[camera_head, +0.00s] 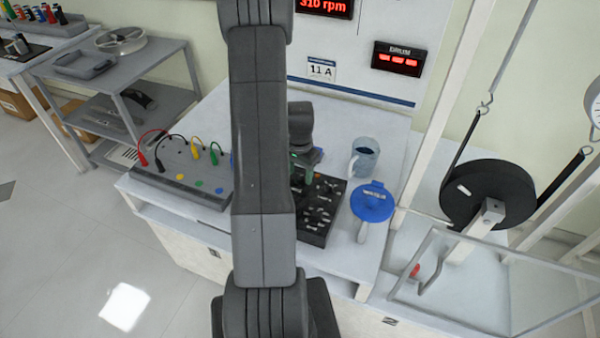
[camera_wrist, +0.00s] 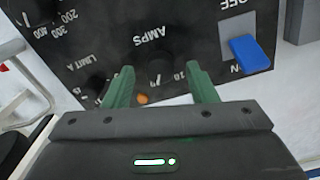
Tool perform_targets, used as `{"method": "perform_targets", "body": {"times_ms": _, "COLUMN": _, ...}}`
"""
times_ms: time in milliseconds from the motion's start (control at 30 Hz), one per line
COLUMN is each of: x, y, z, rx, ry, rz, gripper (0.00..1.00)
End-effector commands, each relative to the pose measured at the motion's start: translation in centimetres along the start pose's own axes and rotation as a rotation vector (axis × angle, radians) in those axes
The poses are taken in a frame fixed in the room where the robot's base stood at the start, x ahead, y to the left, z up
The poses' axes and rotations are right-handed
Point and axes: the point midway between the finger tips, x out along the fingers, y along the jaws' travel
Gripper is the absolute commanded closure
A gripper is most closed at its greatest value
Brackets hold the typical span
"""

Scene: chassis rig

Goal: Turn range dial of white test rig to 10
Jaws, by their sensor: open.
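My gripper (camera_wrist: 158,68) is open. Its two green fingers stand apart over a black control panel (camera_wrist: 100,50), seen upside down in the wrist view. Between the fingers are a dark area under the word AMPS, a small white mark and an orange spot (camera_wrist: 143,98). In the head view my gripper (camera_head: 308,172) is partly hidden by my arm, above a black panel with several knobs (camera_head: 318,212).
A blue switch (camera_wrist: 250,53) lies right of the fingers, by OFF. A grey box with cables (camera_head: 185,182) is left. A black drum (camera_head: 487,193) is far right.

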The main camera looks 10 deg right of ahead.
Motion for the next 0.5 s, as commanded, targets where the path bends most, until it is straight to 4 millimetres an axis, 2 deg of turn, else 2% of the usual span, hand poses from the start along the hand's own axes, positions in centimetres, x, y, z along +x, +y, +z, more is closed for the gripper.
{"method": "perform_targets", "body": {"times_ms": 200, "x": 1.06, "y": 0.03, "z": 0.03, "rx": 0.0, "ry": 0.0, "rz": 0.0, "gripper": 0.48}}
{"method": "perform_targets", "body": {"times_ms": 467, "x": 1.14, "y": 0.02, "z": 0.02, "rx": 0.0, "ry": 0.0, "rz": 0.0, "gripper": 0.48}}
{"method": "perform_targets", "body": {"times_ms": 500, "x": 1.13, "y": 0.02, "z": 0.02, "rx": 0.0, "ry": 0.0, "rz": 0.0, "gripper": 0.56}}
